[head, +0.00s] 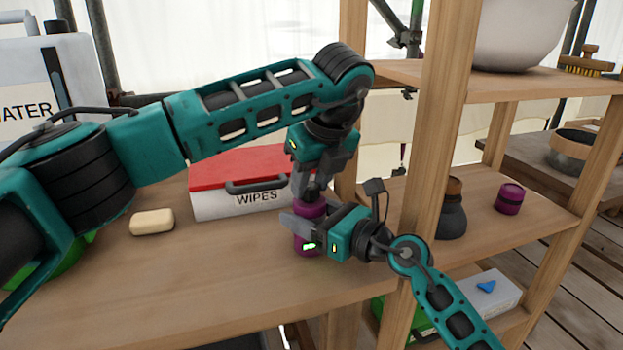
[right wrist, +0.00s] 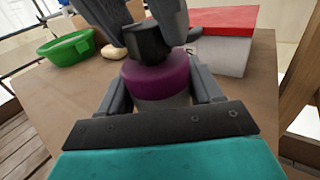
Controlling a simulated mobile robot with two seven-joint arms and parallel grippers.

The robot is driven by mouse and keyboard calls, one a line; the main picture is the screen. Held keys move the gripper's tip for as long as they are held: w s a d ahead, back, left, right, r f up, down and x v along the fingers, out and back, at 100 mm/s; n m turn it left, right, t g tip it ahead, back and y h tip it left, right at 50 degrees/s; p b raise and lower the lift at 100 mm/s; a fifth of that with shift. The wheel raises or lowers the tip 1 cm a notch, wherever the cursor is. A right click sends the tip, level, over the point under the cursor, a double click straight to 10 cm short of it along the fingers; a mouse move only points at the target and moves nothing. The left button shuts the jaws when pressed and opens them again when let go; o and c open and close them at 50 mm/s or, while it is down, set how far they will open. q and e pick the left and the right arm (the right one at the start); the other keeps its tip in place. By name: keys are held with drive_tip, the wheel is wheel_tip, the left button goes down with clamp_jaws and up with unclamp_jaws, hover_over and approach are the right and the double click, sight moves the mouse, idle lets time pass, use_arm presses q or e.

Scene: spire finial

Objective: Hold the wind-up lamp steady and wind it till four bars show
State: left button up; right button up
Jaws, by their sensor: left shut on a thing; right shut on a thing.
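The wind-up lamp (head: 307,211) is a purple cylinder standing upright on the wooden bench. Its black winding knob (right wrist: 148,43) is on top. My left gripper (head: 311,186) comes down from above and is shut on the knob. My right gripper (head: 302,226) reaches in from the right and is shut around the lamp's body; its two fingers flank the body in the right wrist view (right wrist: 160,95). A small green lit mark (head: 308,246) shows low on the lamp's front. Its bars are too small to count. The right gripper hides part of the body.
A red-lidded wipes box (head: 240,187) stands just behind the lamp. A soap bar (head: 152,222) lies to the left, and a green basin (right wrist: 68,48) is beyond it. A wooden shelf post (head: 441,140) rises close on the right. The bench front is clear.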

use_arm(q)
drive_tip(key=m+h, duration=0.1)
drive_tip(key=m, duration=0.4)
drive_tip(key=shift+a+t+h, duration=0.15)
drive_tip(key=shift+t+h, duration=0.15)
drive_tip(key=shift+h, duration=0.1)
drive_tip(key=m, duration=0.2)
drive_tip(key=m+h, duration=0.1)
drive_tip(key=m, duration=0.1)
drive_tip(key=shift+a+h, duration=0.1)
drive_tip(key=shift+h, duration=0.2)
drive_tip(key=m+h, duration=0.1)
drive_tip(key=m, duration=0.3)
drive_tip(key=shift+a+m+g+h, duration=0.1)
drive_tip(key=shift+m+g+h, duration=0.3)
drive_tip(key=m, duration=0.2)
drive_tip(key=m+g+h, duration=0.1)
drive_tip(key=m, duration=0.1)
drive_tip(key=shift+w+m+g, duration=0.1)
drive_tip(key=shift+m+g, duration=0.2)
drive_tip(key=shift+m, duration=0.1)
drive_tip(key=o, duration=1)
drive_tip(key=shift+o, duration=0.2)
drive_tip(key=shift+a, duration=0.1)
drive_tip(key=v, duration=1.2)
